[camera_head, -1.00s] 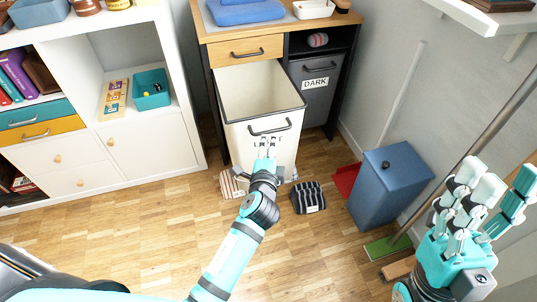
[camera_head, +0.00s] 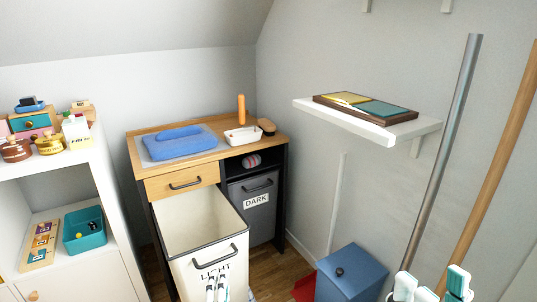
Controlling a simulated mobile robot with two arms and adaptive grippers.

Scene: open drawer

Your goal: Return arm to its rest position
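The white light-laundry drawer (camera_head: 203,233), marked LIGHT, is pulled open below a wood-topped cabinet (camera_head: 235,148). It looks empty inside as far as I see, and has a dark handle (camera_head: 220,255) on its front. My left gripper (camera_head: 216,288) shows only its fingertips at the bottom edge, in front of the drawer's lettering and below the handle. Its fingers are a little apart with nothing between them. My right gripper (camera_head: 432,287) shows only its fingertips at the bottom right, spread apart and empty. Both arms are otherwise out of view.
A grey DARK drawer (camera_head: 263,212) is closed beside the open one. A blue bin (camera_head: 350,275) stands on the floor to the right. A white shelf (camera_head: 370,122) juts from the wall, with long poles (camera_head: 447,150) near it. White shelving (camera_head: 75,270) stands left.

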